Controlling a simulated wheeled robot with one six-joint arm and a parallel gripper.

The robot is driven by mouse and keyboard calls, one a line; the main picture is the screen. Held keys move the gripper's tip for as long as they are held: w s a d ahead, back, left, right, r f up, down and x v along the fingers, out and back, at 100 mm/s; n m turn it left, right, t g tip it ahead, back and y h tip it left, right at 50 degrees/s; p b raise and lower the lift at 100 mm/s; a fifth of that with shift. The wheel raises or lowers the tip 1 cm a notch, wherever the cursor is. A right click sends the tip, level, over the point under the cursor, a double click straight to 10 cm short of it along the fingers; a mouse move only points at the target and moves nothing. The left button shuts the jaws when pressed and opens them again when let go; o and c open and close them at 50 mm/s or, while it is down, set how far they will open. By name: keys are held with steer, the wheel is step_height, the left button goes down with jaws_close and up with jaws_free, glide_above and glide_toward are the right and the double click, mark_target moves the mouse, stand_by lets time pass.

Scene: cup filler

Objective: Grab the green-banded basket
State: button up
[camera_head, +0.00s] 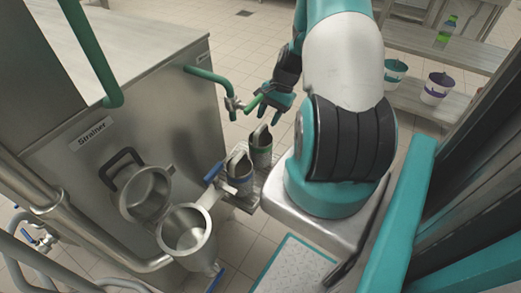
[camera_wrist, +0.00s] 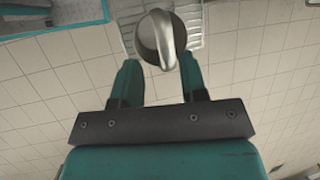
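Two dark metal baskets with slanted tops stand on a small metal rack (camera_head: 245,198). The rear basket (camera_head: 260,150) seems to have a green band, and the front basket (camera_head: 238,172) a bluish one; both bands are small and hard to read. My gripper (camera_head: 268,106) is above and behind the rear basket, pointing down at an angle. In the wrist view, my gripper (camera_wrist: 160,75) is open and empty. A silvery basket (camera_wrist: 160,40) lies ahead, between the lines of its fingers and apparently beyond the tips. No band shows on it there.
A steel strainer unit (camera_head: 150,110) stands left, with a green tap (camera_head: 212,80) close to my gripper. At right, shelves hold a green-banded white bucket (camera_head: 395,74) and a purple-banded one (camera_head: 437,88).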

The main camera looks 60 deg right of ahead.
mark_target(261, 127)
steer(key=shift+w+x, duration=0.15)
steer(key=shift+x, duration=1.2)
steer(key=shift+w+x, duration=0.2)
steer(key=shift+x, duration=1.15)
steer(key=shift+r, duration=0.1)
jaws_close()
